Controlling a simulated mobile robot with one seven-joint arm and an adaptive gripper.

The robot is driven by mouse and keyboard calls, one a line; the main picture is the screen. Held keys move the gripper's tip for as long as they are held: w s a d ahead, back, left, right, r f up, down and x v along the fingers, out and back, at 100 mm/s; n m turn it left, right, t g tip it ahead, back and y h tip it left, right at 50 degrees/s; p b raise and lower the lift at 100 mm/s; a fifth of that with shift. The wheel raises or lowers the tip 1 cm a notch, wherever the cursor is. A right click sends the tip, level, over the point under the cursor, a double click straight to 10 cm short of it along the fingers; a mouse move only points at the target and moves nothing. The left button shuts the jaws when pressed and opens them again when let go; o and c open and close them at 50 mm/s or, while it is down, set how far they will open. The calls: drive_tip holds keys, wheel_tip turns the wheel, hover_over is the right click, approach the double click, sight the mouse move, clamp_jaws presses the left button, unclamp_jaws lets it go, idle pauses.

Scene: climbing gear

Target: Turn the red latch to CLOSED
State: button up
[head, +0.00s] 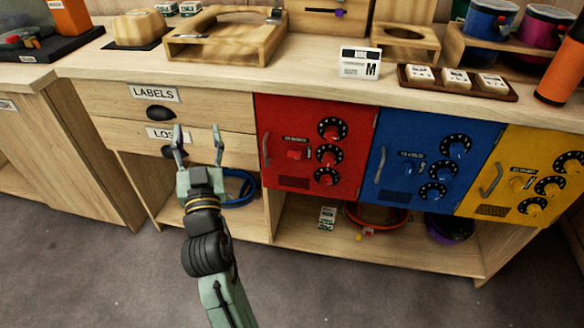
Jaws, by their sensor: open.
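The red cabinet door (275,120) is in the middle of the head view, under the counter. The red latch (296,155) is a small knob left of several black dials on that door, below a small label too small to read clearly. A grey handle (266,149) is on the door's left edge. The latch's exact setting is too small to tell. My gripper (197,130) is open and empty, fingers pointing away from me. In the picture it is left of the red door, in front of the drawers, and apart from the latch.
The LABELS drawer (110,103) and a lower drawer (235,150) are behind my gripper. Blue (405,127) and yellow (515,150) doors stand right of the red one. A blue rope (238,200) lies on the open shelf below. The floor (330,285) in front is clear.

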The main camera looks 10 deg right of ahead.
drive_tip(key=d+f+m+g+h, duration=0.2)
drive_tip(key=d+f+h, duration=0.2)
drive_tip(key=d+f, duration=0.35)
drive_tip(key=m+g+h+b, duration=0.1)
drive_tip(key=m+g+h, duration=0.1)
drive_tip(key=h, duration=0.2)
approach(293, 158)
drive_tip(key=p+x, duration=0.2)
drive_tip(key=x, duration=0.5)
drive_tip(key=shift+w+r+p, duration=0.1)
drive_tip(key=shift+w+p, duration=0.05)
drive_tip(key=shift+p, duration=0.2)
drive_tip(key=shift+w+d, duration=0.25)
drive_tip(key=shift+w, duration=0.4)
drive_tip(key=shift+c, duration=0.3)
drive_tip(key=c, duration=1.1)
